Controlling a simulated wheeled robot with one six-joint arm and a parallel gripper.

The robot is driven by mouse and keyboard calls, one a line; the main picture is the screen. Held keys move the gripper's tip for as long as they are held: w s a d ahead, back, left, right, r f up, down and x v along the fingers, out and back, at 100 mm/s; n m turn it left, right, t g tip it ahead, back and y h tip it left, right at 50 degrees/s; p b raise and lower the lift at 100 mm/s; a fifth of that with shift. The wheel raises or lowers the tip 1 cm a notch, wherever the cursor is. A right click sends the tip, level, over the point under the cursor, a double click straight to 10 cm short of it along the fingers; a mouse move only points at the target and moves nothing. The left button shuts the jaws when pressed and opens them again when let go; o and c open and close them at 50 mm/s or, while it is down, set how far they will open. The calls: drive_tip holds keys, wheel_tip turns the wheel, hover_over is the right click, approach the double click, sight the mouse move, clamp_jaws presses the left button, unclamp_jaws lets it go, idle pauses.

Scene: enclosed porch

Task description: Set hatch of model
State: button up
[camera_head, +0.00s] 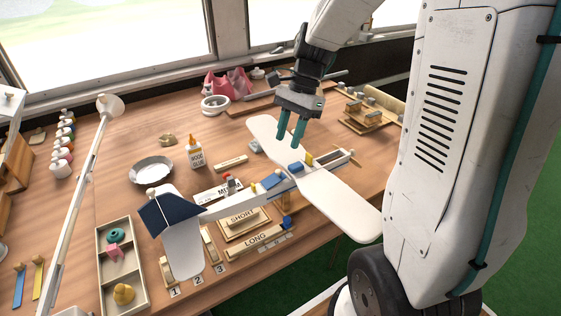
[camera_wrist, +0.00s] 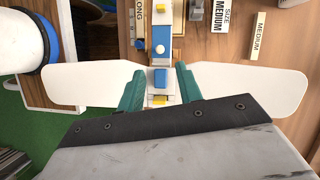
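The model airplane (camera_head: 335,197) lies on the bench with white wings, a pale fuselage and a dark blue tail (camera_head: 167,212). Its wings (camera_wrist: 95,83) also show in the wrist view. Blue pieces (camera_head: 273,182) and a yellow piece (camera_head: 309,159) sit along the fuselage. I cannot tell which piece is the hatch. My gripper (camera_head: 289,143) points down over the wing and fuselage area. In the wrist view its teal fingers (camera_wrist: 160,72) are apart, on either side of the fuselage, with a blue block (camera_wrist: 160,73) and a yellow piece (camera_wrist: 159,99) between them. I see nothing gripped.
Wooden holders marked SHORT (camera_head: 242,219) and LONG (camera_head: 256,240) lie beside the fuselage. A glue bottle (camera_head: 195,153), a metal bowl (camera_head: 151,170) and a divided tray (camera_head: 101,262) stand to the left. A white lamp arm (camera_head: 82,185) rises at the left. Clear bench lies around the bowl.

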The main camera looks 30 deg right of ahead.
sight(279, 170)
drive_tip(key=x, duration=0.7)
drive_tip(key=shift+s+a+f, duration=0.1)
drive_tip(key=shift+a+f, duration=0.05)
drive_tip(key=shift+f, duration=0.2)
clamp_jaws()
